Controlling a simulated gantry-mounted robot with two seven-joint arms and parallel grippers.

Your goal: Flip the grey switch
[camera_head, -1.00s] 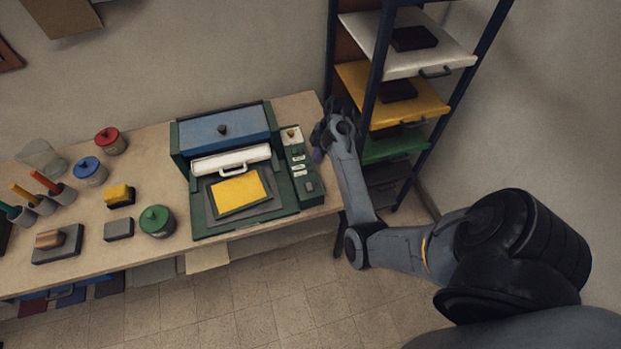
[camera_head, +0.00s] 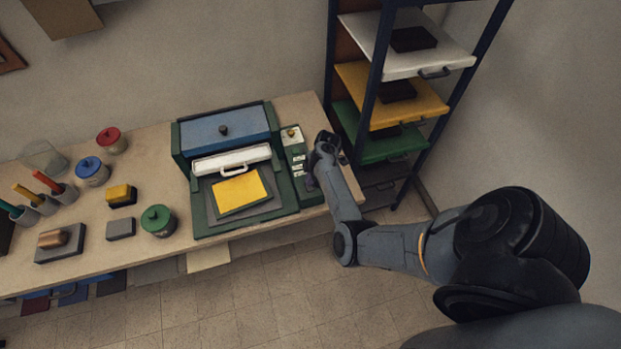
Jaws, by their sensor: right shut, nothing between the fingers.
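The green press machine (camera_head: 182,205) stands on the bench with a blue lid and a white handled bar. Its narrow control panel (camera_head: 286,160) runs along its right side, with a yellow knob at the back and small white labels. In the earlier frame a grey switch shows at the panel's front end; now my right gripper and wrist partly cover that area. My right gripper (camera_head: 312,184) is shut and empty, low at the panel's right edge. I cannot tell whether it touches the switch. My left gripper is out of view.
A yellow sheet (camera_head: 240,192) lies on the machine's front plate. A shelf rack with a white tray (camera_head: 440,57), a yellow tray (camera_head: 425,103) and a green tray (camera_head: 385,150) stands close to the right. Jars, pens and blocks fill the bench's left.

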